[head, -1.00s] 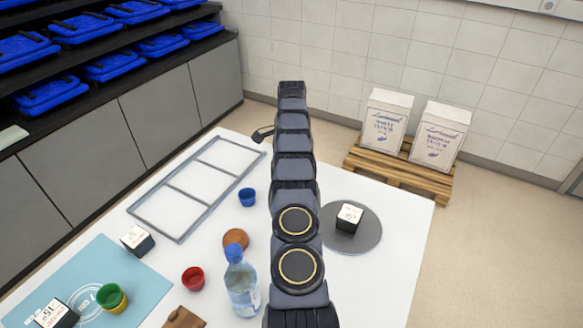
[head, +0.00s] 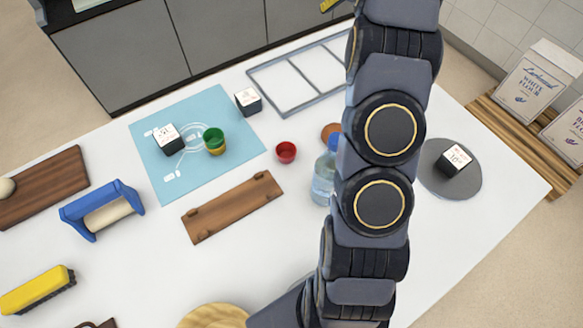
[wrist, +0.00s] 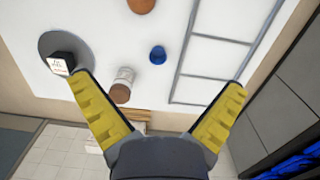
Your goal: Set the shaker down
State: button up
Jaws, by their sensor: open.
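The likely shaker (wrist: 124,76), a pale cylinder with a brown end, shows in the wrist view on the white table. It appears to stand upright near the table's far edge; its base contact is hard to make out. My gripper (wrist: 158,82) is open, with its yellow fingers spread wide. The shaker shows between them, nearer the left finger, and nothing is held. In the head view my arm hides the shaker, and only a bit of yellow finger shows at the top edge.
A black cube (head: 457,161) sits on a grey disc (head: 437,183). A water bottle (head: 323,180) stands beside my arm. A red cup (head: 286,152) and brown board (head: 231,207) are farther left.

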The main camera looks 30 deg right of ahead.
jog(key=s+a+r+n, duration=0.2)
jog(key=a+n, duration=0.1)
jog(key=a, duration=0.4)
jog(key=s+a+r+n, duration=0.2)
jog(key=a+r+n, duration=0.1)
jog(key=a, duration=0.5)
jog(key=s+a+f+n, duration=0.1)
jog(key=s+a+n, duration=0.4)
jog(key=s, duration=0.6)
jog(key=s+a+f+n+g+h, duration=0.1)
jog(key=s+a+n, duration=0.5)
jog(key=s+a, duration=0.4)
jog(key=shift+s+a+f+n, duration=0.2)
jog(key=shift+s+f+n, duration=0.1)
jog(key=shift+s, duration=0.7)
